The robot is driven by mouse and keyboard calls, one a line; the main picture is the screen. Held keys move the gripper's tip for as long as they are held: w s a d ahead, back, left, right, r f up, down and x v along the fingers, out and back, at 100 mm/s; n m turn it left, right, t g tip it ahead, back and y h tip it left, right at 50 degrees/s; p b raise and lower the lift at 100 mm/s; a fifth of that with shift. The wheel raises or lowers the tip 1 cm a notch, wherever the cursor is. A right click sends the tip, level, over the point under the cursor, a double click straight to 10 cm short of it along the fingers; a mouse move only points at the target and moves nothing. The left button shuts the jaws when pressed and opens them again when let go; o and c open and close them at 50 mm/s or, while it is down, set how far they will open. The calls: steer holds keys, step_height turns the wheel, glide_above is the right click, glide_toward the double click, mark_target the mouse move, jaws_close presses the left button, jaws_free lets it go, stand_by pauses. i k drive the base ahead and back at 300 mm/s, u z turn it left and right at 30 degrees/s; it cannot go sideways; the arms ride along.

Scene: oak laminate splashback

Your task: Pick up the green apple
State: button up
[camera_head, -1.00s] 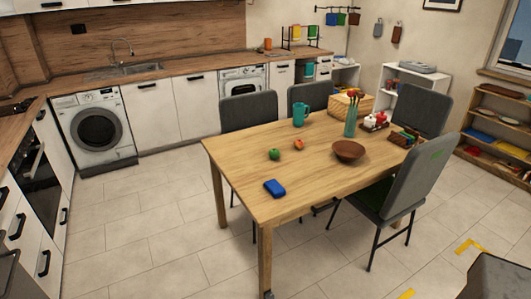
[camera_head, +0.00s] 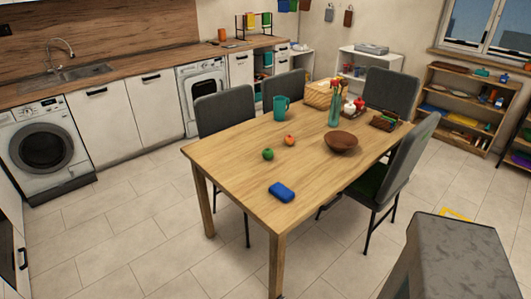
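The green apple (camera_head: 268,154) sits on the wooden table (camera_head: 232,168), left of the table's middle. A smaller orange-red fruit (camera_head: 290,140) lies just behind and to the right of it, apart from it. A blue block-like item (camera_head: 281,192) lies in front of it near the table's front edge. My gripper is not in view.
A brown bowl (camera_head: 341,142), a teal mug (camera_head: 281,106) and a vase of red flowers (camera_head: 334,113) stand on the table. Grey chairs (camera_head: 225,112) line its back and right sides. A grey-topped block (camera_head: 461,262) fills the lower right. Floor on the left is clear.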

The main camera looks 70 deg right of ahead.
mark_target(267, 154)
steer(key=z, duration=0.35)
steer(key=i, duration=0.7)
steer(key=z, duration=0.75)
steer(key=i, duration=0.7)
steer(key=z, duration=0.4)
